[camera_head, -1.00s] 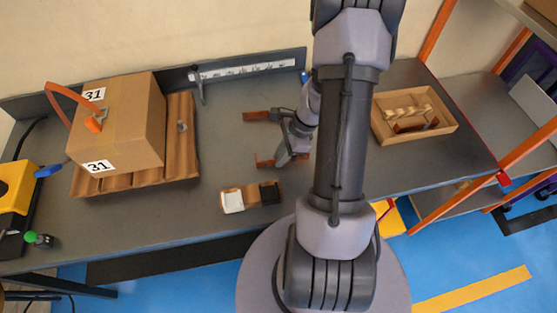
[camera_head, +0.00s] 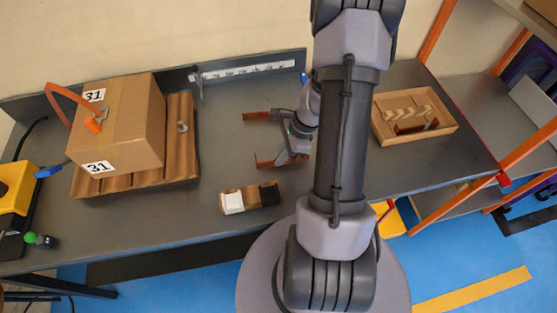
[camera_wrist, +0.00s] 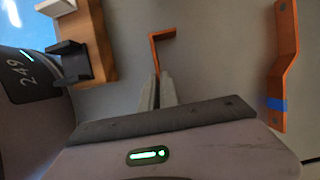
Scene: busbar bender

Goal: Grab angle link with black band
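A bent copper angle link (camera_wrist: 158,48) stands edge-on in the wrist view. Its lower end runs between my fingertips. In the head view it is the lower of two copper links (camera_head: 268,161) on the grey bench. My gripper (camera_wrist: 157,90) has its fingers close together, one on each side of this link, and looks shut on it. My gripper also shows in the head view (camera_head: 297,148), partly hidden by my arm. No black band shows on this link; that part may lie behind the fingers. The other link (camera_wrist: 284,60), with a blue band, lies apart at right.
A wooden holder (camera_head: 247,194) with a white block and a black block is near the front edge. A cardboard box (camera_head: 130,125) sits on a brown slatted base at left. A wooden tray (camera_head: 440,126) stands at right. Bench (camera_head: 330,210) around the links is mostly clear.

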